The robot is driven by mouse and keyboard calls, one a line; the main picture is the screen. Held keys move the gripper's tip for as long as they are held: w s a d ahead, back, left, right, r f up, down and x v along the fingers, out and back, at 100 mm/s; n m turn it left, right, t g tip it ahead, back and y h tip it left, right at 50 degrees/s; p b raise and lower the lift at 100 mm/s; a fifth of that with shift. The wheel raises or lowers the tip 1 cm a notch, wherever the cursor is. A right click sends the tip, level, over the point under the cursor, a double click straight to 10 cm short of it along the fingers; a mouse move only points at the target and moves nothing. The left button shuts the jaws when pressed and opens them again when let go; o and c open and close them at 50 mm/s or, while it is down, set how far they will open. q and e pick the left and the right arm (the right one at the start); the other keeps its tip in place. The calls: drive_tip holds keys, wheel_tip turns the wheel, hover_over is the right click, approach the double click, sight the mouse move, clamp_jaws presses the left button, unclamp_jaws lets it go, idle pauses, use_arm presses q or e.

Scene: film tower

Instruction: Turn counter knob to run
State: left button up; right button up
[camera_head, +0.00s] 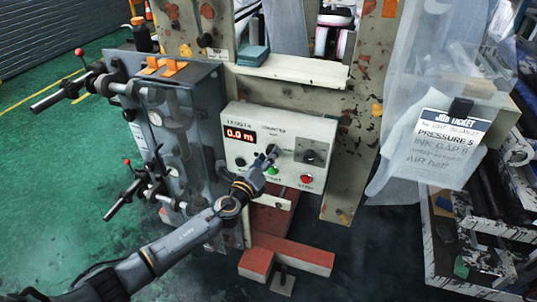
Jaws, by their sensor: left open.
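A cream counter box (249,118) is mounted on the machine frame in the middle of the head view. Its red display (239,135) reads 0.0 m. A label starting with "COUNTER" sits above the spot where my left gripper (270,156) is. My left gripper is open, with its fingertips at the box front, just below that label. The gripper covers most of that spot, so the counter knob and its setting are hidden; I cannot tell whether the fingers touch it. A dark square switch (312,152) sits to the right. My right gripper is not in view.
A green button (272,170) is just below my gripper, and a red stop button (307,179) is lower right. A grey lever unit (190,140) stands close left. A hanging bag with a job ticket (447,140) is at the right. Red blocks (305,255) lie below.

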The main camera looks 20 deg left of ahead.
use_arm(q)
drive_tip(key=shift+w+d, duration=0.1)
drive_tip(key=shift+w, duration=0.45)
clamp_jaws()
drive_tip(key=shift+d+n+t+y+b, duration=0.1)
drive_tip(key=shift+n+t+y+b, duration=0.2)
drive_tip(key=shift+n+b, duration=2.05)
drive_tip(key=shift+d+n+t+y+b, duration=0.15)
drive_tip(key=shift+n+y+b, duration=0.4)
drive_tip(key=shift+n, duration=3.5)
drive_tip(key=shift+a+n+t+y+b, duration=0.2)
drive_tip(key=shift+n+b, duration=1.45)
drive_tip(key=shift+n, duration=1.55)
drive_tip(key=shift+d, duration=0.1)
